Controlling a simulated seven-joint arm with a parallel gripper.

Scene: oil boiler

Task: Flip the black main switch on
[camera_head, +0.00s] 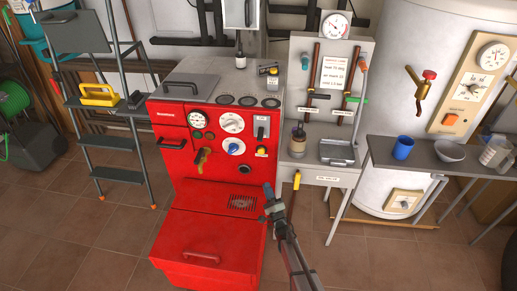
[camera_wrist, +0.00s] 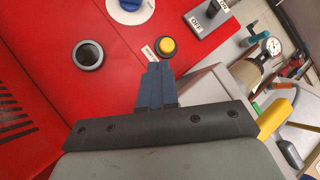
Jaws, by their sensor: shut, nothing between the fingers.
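The black main switch (camera_head: 262,127) is a dark lever on a grey plate at the upper right of the red boiler's front. In the wrist view the switch (camera_wrist: 212,9) is at the top right, with its black lever standing out from a grey box that has small white labels. I cannot tell its position surely. My gripper (camera_head: 268,190) is below the switch in the head view, in front of the boiler. In the wrist view my gripper (camera_wrist: 157,70) has its dark blue fingers closed together and empty, apart from the switch and just below a yellow button (camera_wrist: 167,46).
The red boiler (camera_head: 175,215) also carries a blue dial (camera_head: 234,147), a black round fitting (camera_wrist: 88,55) and gauges. A grey side table (camera_head: 325,178) with a yellow-handled valve (camera_head: 296,180) stands to the right. A ladder (camera_head: 118,175) is left. The floor in front is clear.

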